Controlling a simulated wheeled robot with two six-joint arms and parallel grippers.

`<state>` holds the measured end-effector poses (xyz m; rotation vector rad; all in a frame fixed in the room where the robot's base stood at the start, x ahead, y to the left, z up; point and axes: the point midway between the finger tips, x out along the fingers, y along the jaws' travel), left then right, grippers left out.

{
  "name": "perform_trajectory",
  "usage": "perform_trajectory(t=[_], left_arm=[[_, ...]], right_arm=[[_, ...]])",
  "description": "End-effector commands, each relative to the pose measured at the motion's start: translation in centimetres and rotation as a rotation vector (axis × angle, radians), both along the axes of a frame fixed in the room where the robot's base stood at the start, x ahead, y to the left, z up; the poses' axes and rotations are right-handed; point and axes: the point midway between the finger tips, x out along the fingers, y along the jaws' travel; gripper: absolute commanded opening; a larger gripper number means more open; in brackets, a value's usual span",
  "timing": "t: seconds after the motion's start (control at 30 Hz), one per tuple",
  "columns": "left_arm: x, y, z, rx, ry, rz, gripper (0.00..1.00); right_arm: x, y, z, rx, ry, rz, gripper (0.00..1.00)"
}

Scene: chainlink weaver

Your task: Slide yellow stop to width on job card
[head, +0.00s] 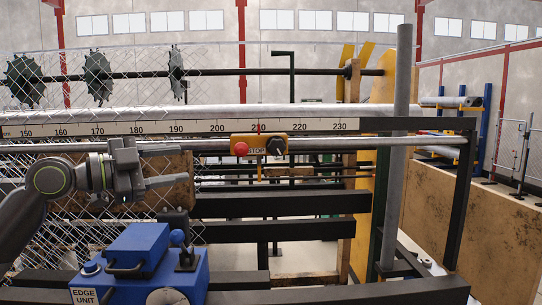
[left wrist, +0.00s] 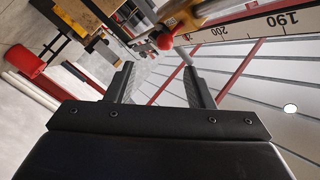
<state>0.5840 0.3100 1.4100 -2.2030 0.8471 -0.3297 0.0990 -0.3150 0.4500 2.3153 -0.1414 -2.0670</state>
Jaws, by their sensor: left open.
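The yellow stop (head: 264,139) sits on a round rail below the scale bar (head: 310,126). It carries a red knob (head: 241,149), a black knob (head: 277,146) and the label STOP. A thin red line on it crosses the scale close to 210. My left gripper (head: 184,166) is left of the stop, open and apart from it, with its fingers pointing right. In the left wrist view the open fingers (left wrist: 158,84) hold nothing, and the stop (left wrist: 188,18) with its red knob (left wrist: 165,42) shows beyond them. No job card can be made out. My right gripper is out of view.
A blue edge unit (head: 145,262) with levers stands below my left arm. Chain-link mesh (head: 75,240) hangs behind the arm. A grey upright post (head: 398,170) and black frame stand at the right. The rail is clear between my gripper and the stop.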

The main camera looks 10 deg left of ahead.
Motion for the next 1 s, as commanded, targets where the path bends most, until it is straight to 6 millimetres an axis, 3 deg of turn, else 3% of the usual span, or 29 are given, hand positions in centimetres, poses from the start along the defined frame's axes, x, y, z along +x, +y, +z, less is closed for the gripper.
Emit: perform_trajectory(t=[0.17,0.4,0.5,0.8,1.0], left_arm=[[0.2,-0.2,1.0,-0.007,-0.017,-0.005,0.48],[2.0,-2.0,1.2,-0.01,-0.013,-0.008,0.48],[3.0,-2.8,1.1,-0.009,-0.013,-0.007,0.48],[6.0,-5.5,1.0,-0.009,-0.012,-0.007,0.48],[8.2,-7.5,1.0,-0.01,-0.011,-0.007,0.48]], right_arm=[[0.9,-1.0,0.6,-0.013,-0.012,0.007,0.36],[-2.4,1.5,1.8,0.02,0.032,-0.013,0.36],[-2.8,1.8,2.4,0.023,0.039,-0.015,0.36],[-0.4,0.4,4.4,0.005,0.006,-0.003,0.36],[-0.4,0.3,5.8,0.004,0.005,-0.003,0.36]])
